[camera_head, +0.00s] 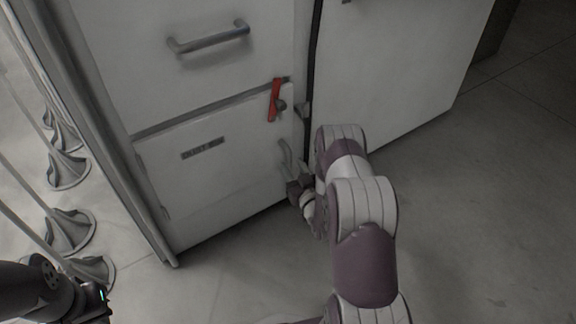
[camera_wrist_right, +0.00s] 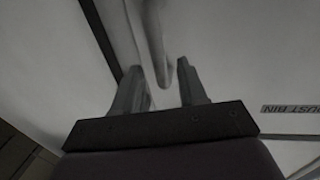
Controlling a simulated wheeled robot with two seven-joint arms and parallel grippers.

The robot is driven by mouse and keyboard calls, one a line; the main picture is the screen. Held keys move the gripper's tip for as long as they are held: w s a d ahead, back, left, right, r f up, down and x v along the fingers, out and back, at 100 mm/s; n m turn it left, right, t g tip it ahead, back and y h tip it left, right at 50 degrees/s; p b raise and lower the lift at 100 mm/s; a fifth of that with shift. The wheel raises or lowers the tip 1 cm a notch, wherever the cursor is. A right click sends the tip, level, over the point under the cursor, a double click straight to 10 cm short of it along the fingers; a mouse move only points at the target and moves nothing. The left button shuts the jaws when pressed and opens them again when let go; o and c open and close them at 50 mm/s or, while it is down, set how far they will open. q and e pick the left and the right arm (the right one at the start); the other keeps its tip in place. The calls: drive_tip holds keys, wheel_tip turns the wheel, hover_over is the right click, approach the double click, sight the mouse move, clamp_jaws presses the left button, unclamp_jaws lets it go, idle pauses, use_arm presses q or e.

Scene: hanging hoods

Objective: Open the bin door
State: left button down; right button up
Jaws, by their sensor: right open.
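The bin door (camera_head: 215,185) is the low white panel with a dark label; its wrist-view label reads "UST BIN" (camera_wrist_right: 292,108). The door looks shut or nearly shut. Its upright grey handle (camera_head: 286,156) is near the right edge. A red latch piece (camera_head: 274,100) sits at the upper right corner, tilted. My right gripper (camera_head: 297,188) is at the handle's lower end, open. In the right wrist view, the handle (camera_wrist_right: 155,45) reaches down between the spread fingers (camera_wrist_right: 162,75); contact is unclear. My left gripper (camera_head: 97,300) is partly cut off at the lower left.
A white drawer with a bar handle (camera_head: 209,37) is above the bin door. Another white cabinet panel (camera_head: 395,70) stands to the right. The floor (camera_head: 480,210) at the right is clear.

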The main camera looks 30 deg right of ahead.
sight(290, 161)
drive_tip(key=w, duration=0.1)
drive_tip(key=w+b, duration=0.1)
drive_tip(key=w, duration=0.1)
drive_tip(key=shift+w+d+f, duration=0.1)
drive_tip(key=shift+d+f, duration=0.1)
drive_tip(key=shift+w+d+r, duration=0.1)
drive_tip(key=shift+w+r, duration=0.15)
drive_tip(key=shift+w, duration=0.25)
clamp_jaws()
use_arm(q)
wheel_tip(290, 161, down, 2)
drive_tip(key=shift+f, duration=0.2)
use_arm(e)
drive_tip(key=shift+s, duration=0.15)
